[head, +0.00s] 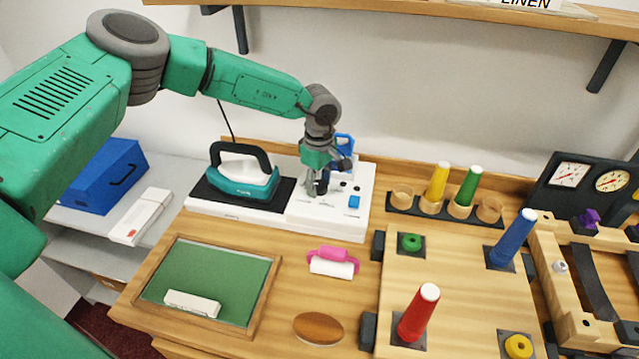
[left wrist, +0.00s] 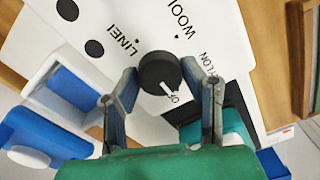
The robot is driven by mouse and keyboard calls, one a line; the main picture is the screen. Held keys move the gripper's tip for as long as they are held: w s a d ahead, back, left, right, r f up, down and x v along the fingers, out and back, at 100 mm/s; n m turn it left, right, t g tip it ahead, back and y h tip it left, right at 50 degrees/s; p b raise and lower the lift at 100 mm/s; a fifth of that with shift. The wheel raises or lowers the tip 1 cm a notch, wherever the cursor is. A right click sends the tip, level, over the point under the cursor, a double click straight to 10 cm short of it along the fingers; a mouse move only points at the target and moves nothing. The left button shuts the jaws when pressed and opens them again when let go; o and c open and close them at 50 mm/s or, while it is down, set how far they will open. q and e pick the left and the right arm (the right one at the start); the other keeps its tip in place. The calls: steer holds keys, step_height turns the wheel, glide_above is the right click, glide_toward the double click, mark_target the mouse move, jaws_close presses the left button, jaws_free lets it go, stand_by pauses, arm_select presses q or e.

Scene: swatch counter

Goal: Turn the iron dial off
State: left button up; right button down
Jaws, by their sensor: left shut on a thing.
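The iron dial (left wrist: 157,70) is a round black knob on the white panel of the iron station (head: 330,212). Words such as LINEN, WOOL and NYLON are printed around it. Its white pointer mark points towards the partly hidden label that reads OF. My left gripper (head: 316,188) is over the panel beside the iron, and its fingers hide the dial in the head view. In the left wrist view the gripper (left wrist: 160,76) is shut on the dial, one finger on each side. The teal iron (head: 243,178) with a black handle rests on its dark plate. My right gripper is not in view.
Cones stand in a rack (head: 447,207) to the right.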

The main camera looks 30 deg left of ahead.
mark_target(319, 183)
arm_select(q)
steer(key=shift+s+f, duration=0.1)
steer(key=shift+f, duration=0.05)
steer(key=o, duration=1.1)
steer(key=shift+w, duration=0.2)
step_height(319, 183, up, 12)
steer(key=shift+f, duration=0.1)
steer(key=shift+a, duration=0.1)
